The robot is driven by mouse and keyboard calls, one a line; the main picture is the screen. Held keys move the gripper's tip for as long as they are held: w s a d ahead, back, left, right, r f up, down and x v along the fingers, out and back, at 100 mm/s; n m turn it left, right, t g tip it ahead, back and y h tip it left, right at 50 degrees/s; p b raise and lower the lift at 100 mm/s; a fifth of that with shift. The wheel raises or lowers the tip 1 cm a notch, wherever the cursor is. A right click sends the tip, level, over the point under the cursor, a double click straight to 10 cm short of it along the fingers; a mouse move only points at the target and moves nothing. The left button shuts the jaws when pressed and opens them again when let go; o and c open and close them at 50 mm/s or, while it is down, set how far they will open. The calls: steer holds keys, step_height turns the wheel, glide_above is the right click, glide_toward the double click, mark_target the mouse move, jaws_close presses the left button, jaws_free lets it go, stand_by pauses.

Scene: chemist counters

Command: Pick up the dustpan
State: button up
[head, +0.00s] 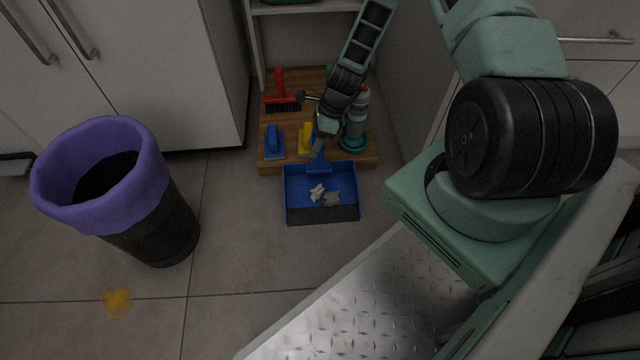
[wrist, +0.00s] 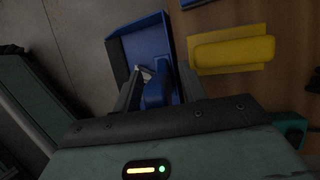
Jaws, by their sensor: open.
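A blue dustpan (head: 289,205) lies on the floor in front of the low wooden board, with pale crumpled scraps (head: 325,196) in its pan. Its handle (head: 318,162) points back toward the board. My gripper (head: 319,143) is above the handle end, fingers pointing down. In the wrist view the dustpan (wrist: 124,45) shows beyond my gripper (wrist: 160,80), with the blue handle between the two open fingers. I cannot tell whether either finger touches it.
On the wooden board (head: 270,168) are a red brush (head: 280,95), a blue-handled scrubber (head: 273,142), a yellow one (head: 305,138) and a bottle (head: 357,120), close around my gripper. A bin with a purple liner (head: 100,170) stands left. A yellow stain (head: 117,303) marks the floor.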

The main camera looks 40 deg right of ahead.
jaws_close()
